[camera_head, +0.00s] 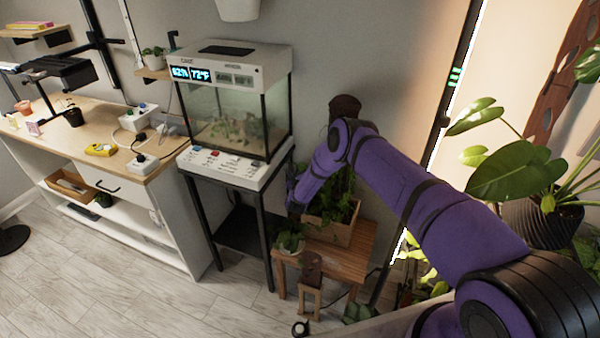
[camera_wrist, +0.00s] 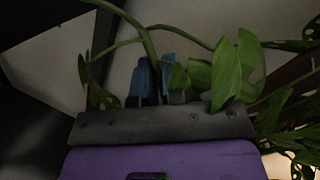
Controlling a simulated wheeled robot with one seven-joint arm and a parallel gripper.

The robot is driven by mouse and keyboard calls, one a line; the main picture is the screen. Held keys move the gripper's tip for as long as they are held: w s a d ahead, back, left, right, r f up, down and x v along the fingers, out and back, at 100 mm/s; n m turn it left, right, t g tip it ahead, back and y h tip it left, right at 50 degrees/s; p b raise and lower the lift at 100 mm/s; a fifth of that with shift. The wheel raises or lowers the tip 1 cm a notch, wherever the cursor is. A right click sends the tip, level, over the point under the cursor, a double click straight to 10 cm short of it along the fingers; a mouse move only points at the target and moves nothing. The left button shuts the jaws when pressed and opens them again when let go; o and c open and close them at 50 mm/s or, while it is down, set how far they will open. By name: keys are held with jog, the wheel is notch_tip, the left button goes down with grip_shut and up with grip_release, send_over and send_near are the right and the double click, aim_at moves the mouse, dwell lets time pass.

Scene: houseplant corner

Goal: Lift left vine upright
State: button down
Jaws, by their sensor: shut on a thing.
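My gripper (camera_head: 293,207) reaches down at the left side of a wooden planter box (camera_head: 335,228) holding leafy green plants. In the wrist view, the blue-tipped fingers of my gripper (camera_wrist: 155,78) are shut on a green vine (camera_wrist: 150,42). Its stem arches up from the fingers, with a side stem bending left and another right. Broad leaves (camera_wrist: 226,72) hang in front of the fingers at the right, so the exact grip point is partly hidden. In the head view my arm covers much of the planting, and I cannot make out the held vine there.
The planter stands on a small wooden table (camera_head: 350,258), with a small potted plant (camera_head: 290,243) at its left. A glass terrarium (camera_head: 235,110) on a black stand is close on the left. A large potted plant (camera_head: 540,215) stands at the right. The floor in front is mostly clear.

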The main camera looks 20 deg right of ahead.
jog(key=c, duration=1.2)
grip_release()
